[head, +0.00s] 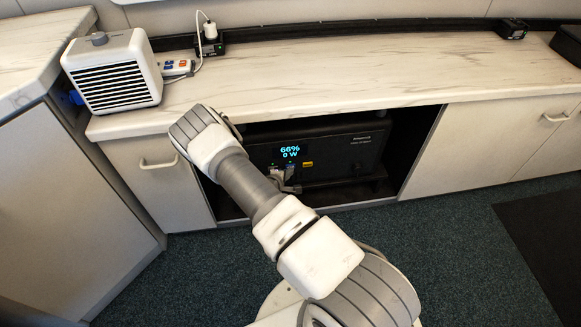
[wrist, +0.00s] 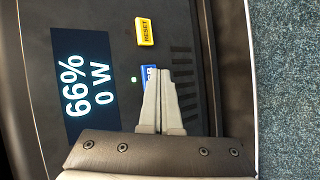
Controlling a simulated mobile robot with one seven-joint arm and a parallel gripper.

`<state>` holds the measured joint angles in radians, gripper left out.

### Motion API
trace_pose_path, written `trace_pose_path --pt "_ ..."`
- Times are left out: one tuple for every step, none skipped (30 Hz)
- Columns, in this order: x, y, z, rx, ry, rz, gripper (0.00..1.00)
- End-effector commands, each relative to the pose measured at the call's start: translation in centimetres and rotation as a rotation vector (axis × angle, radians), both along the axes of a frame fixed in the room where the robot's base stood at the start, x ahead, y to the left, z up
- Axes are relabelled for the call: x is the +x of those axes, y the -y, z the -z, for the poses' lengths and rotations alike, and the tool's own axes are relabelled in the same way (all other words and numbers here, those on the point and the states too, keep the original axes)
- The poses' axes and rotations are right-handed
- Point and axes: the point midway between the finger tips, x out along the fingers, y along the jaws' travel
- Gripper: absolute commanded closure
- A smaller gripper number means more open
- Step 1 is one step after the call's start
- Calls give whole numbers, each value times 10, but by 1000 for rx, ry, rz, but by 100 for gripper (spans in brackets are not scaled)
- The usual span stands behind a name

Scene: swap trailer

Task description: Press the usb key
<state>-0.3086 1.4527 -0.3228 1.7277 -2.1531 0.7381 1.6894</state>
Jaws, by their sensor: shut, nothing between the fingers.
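The usb key is a small blue key (wrist: 148,74) on the front of a black power station (head: 345,150). In the wrist view its lettering is partly covered by my fingertips. A small green light glows beside it. My gripper (wrist: 160,72) is shut and empty, its fingertips over the edge of the blue key. I cannot tell whether they touch it. In the head view my arm reaches into the cabinet opening, with my gripper low at the power station's front. The display (wrist: 85,80) reads 66% and 0 W.
A yellow RESET key (wrist: 145,31) sits near the blue key. The power station stands in an open cabinet bay under a pale counter (head: 340,75).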

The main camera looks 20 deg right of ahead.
Motion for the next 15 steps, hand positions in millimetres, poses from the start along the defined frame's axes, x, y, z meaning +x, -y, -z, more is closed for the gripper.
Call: trace_pose_path --pt "-3 -1 -1 1 -1 0 100" --pt "-4 -1 -2 1 -1 0 100" --pt "-6 -2 -2 1 -1 0 100" --pt "-8 -2 -2 1 -1 0 100" --pt "-9 -3 -2 1 -1 0 100" --pt "-11 -3 -2 0 -1 0 100" --pt "-12 -4 -1 0 -1 0 100" --pt "-13 -4 -1 0 -1 0 100" --pt "-13 -4 -1 0 -1 0 100" --pt "-13 -4 0 1 -1 0 100" --pt "-13 -4 0 1 -1 0 100" --pt "-13 -4 0 1 -1 0 100" --pt "-13 -4 0 1 -1 0 100" --pt "-13 -4 0 1 -1 0 100" --pt "-13 -4 0 1 -1 0 100"
